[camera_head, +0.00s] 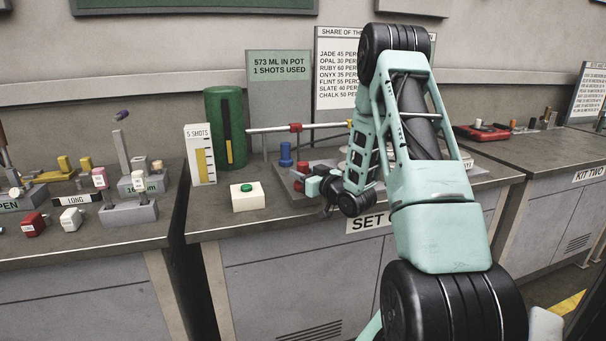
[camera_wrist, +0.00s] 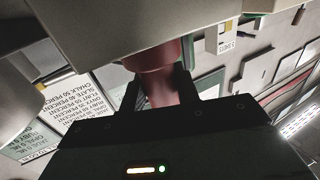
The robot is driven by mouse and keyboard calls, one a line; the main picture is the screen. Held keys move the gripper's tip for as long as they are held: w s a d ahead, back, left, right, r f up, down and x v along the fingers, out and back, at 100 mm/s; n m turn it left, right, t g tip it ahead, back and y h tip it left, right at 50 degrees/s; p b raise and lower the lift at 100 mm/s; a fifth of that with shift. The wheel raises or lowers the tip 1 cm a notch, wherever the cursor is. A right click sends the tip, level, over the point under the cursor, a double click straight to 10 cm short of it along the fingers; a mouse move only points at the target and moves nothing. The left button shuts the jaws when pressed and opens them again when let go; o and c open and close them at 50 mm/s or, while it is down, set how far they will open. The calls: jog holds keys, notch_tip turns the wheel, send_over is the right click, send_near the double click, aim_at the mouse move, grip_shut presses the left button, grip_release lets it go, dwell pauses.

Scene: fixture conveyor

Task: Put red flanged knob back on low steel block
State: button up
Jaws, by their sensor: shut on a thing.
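My gripper (camera_wrist: 158,96) is shut on the red flanged knob (camera_wrist: 160,82), whose stem sits between the two dark fingers in the wrist view. The wider flange of the knob is beyond the fingertips, against or very near a large pale grey surface (camera_wrist: 110,38); I cannot tell if they touch. In the head view my gripper (camera_head: 318,187) is low over the middle bench, beside a grey base (camera_head: 283,181). A red piece (camera_head: 303,167) shows beside the gripper there. I cannot make out the low steel block for certain; my arm hides part of this area.
A blue knob (camera_head: 286,155) stands on the grey base. A white box with a green button (camera_head: 245,197), a green cylinder (camera_head: 225,128) and a 5 SHOTS card (camera_head: 200,154) are left of it. A horizontal rod (camera_head: 270,129) passes behind.

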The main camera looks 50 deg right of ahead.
jog(key=shift+f, duration=0.2)
jog(key=o, duration=1.2)
jog(key=s+a+p, duration=0.1)
jog(key=s, duration=0.4)
jog(key=s+a+p, duration=0.1)
jog(key=s, duration=0.5)
jog(key=s+p, duration=0.2)
jog(key=s, duration=0.4)
jog(key=shift+s+a, duration=0.1)
jog(key=shift+a, duration=0.3)
